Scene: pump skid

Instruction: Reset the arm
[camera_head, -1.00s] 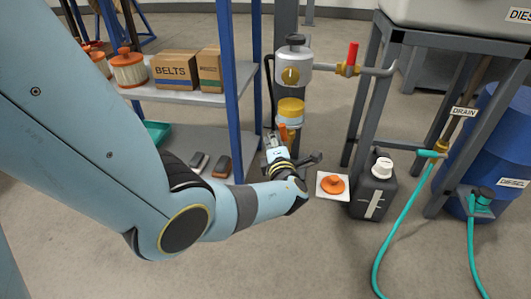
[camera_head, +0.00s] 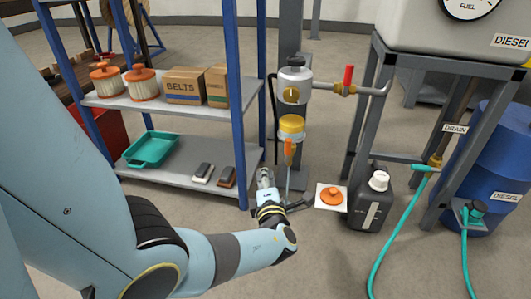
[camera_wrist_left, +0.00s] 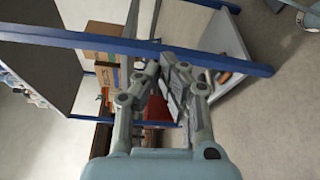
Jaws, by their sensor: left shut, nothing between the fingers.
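My left arm comes in from the left in the head view and crosses the lower left. My left gripper (camera_head: 265,174) is shut and empty, beside the lower shelf's right corner. It is left of and below the filter with the yellow band (camera_head: 291,128) and its orange drain valve (camera_head: 289,147), apart from both. In the left wrist view the gripper (camera_wrist_left: 167,66) shows its fingers together, with the blue-posted shelf (camera_wrist_left: 245,64) beyond them. My right gripper is not in view.
An orange cap (camera_head: 332,195) lies on a white pad by a black jug (camera_head: 372,204). A teal hose (camera_head: 401,230) and blue drum (camera_head: 493,160) stand right.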

